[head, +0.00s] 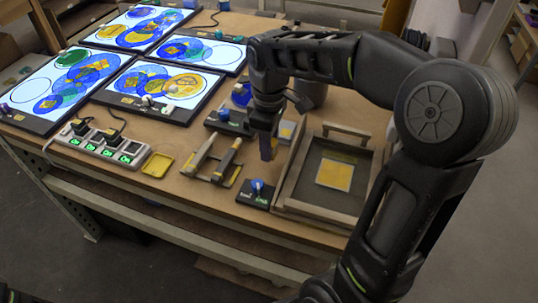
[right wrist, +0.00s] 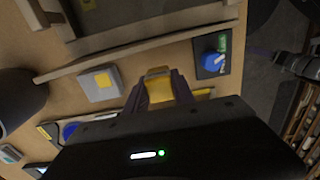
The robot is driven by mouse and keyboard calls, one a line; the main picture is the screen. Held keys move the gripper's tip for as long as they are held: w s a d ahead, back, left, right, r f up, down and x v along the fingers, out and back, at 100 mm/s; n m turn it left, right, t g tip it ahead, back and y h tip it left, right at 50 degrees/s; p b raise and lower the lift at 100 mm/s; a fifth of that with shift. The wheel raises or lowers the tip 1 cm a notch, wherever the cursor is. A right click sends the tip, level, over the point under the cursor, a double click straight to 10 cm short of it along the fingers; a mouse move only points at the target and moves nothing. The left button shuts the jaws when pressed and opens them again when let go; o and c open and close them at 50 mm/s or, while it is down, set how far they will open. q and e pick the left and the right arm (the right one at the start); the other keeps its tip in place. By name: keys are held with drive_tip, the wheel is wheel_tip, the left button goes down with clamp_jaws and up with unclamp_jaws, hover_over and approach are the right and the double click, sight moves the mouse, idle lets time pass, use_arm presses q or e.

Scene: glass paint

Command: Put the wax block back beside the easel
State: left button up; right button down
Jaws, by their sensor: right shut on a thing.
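My right gripper (head: 267,150) points down over the table, between a small stand with two wooden prongs (head: 213,160) and a wooden-framed tray (head: 283,186). In the right wrist view my right gripper (right wrist: 159,86) is shut on a yellow block (right wrist: 158,73), which looks like the wax block. The fingers hide most of it in the head view. I cannot tell for sure which wooden piece is the easel. My left gripper is not in view.
A blue-knob control box (head: 257,190) sits at the front edge, close to the gripper. A yellow dish (head: 157,165), a power strip (head: 95,146) and lit panels (head: 165,83) fill the left.

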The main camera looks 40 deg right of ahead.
drive_tip(key=shift+f, duration=0.1)
drive_tip(key=shift+f, duration=1.75)
drive_tip(key=shift+f, duration=0.15)
drive_tip(key=c, duration=1.1)
unclamp_jaws()
drive_tip(key=shift+o, duration=0.2)
wheel_tip(320, 180, up, 12)
drive_tip(key=shift+r+p, duration=0.15)
drive_tip(key=shift+p, duration=0.2)
